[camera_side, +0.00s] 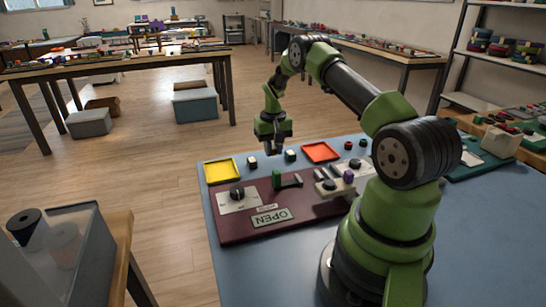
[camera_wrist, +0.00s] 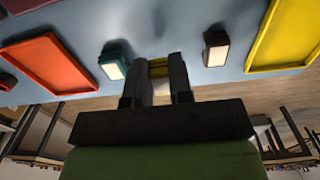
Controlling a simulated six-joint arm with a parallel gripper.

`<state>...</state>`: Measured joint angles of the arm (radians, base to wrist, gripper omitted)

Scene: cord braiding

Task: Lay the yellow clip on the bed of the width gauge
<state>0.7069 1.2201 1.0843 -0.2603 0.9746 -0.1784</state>
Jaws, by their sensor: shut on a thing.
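My gripper (camera_side: 275,148) hangs beyond the far edge of the maroon board, between the yellow and orange trays. In the wrist view its two dark fingers (camera_wrist: 163,72) are closed on the yellow clip (camera_wrist: 158,68), of which only a small yellow part with a pale lower side shows. The clip cannot be made out in the side view. On the maroon board a green block with a dark bar (camera_side: 288,181) stands near the middle; I cannot tell for sure whether this is the width gauge.
A yellow tray (camera_side: 223,170) and an orange tray (camera_side: 321,152) flank two small blocks: a dark one (camera_wrist: 215,47) and a teal one (camera_wrist: 115,60). The maroon board (camera_side: 226,228) carries a dial plate (camera_side: 239,203), an OPEN sign (camera_side: 271,217) and a pale knobbed unit (camera_side: 330,190).

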